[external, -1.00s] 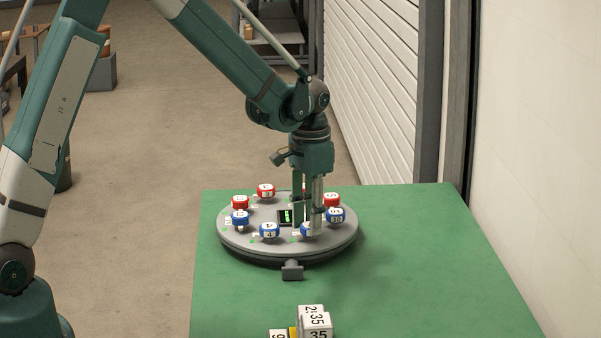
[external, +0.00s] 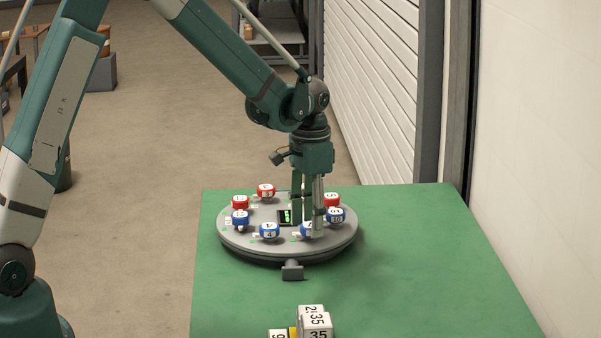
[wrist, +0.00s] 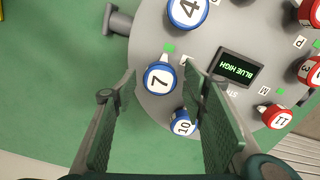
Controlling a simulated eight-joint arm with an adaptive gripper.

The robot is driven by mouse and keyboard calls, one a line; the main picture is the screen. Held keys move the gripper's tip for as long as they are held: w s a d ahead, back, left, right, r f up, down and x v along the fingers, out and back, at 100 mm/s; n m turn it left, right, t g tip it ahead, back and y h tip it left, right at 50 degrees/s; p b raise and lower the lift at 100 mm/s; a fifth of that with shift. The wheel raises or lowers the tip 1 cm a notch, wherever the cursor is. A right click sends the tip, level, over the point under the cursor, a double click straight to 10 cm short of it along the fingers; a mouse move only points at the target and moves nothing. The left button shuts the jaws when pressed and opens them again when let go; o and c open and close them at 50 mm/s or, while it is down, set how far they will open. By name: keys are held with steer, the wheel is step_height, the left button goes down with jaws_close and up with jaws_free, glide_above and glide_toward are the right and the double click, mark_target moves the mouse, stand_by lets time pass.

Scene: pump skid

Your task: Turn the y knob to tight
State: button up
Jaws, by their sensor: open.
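A round grey turntable-like plate (external: 263,243) carries a ring of red and blue numbered knobs with small letter tags. My gripper (external: 308,229) points straight down at the plate's near right edge. Its fingers are open on either side of a blue knob marked 7 (wrist: 159,78), which also shows partly hidden in the external view (external: 305,230). A pale pointer juts from this knob, with a green mark near it. Contact with the fingers cannot be told. No tag is clearly readable as y.
A blue knob marked 10 (wrist: 183,122) sits close beside the right finger in the wrist view. Other blue and red (external: 265,191) knobs ring the plate. White numbered blocks (external: 316,322) lie at the front of the green table (external: 430,265). The table's right side is clear.

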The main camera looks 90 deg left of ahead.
mark_target(310, 225)
steer(key=shift+r, duration=0.15)
step_height(310, 225, up, 12)
stand_by(0.7)
stand_by(0.5)
steer(key=s+d+r+m+t, duration=0.1)
steer(key=d+r, duration=0.3)
steer(key=d, duration=0.5)
steer(key=s+d+r+t+y, duration=0.1)
steer(key=d+r, duration=0.3)
steer(key=d, duration=0.6)
steer(key=s+d+r+m+t, duration=0.1)
steer(key=d+r, duration=0.3)
steer(key=d, duration=0.5)
steer(key=s+d+f+t, duration=0.1)
steer(key=s+d+t, duration=0.1)
steer(key=s+d, duration=0.6)
steer(key=s+d+f+m+t+h, duration=0.1)
steer(key=s+d+t, duration=0.1)
steer(key=s+d, duration=0.6)
steer(key=d, duration=0.7)
steer(key=shift+d+m, duration=0.2)
steer(key=shift+m, duration=0.1)
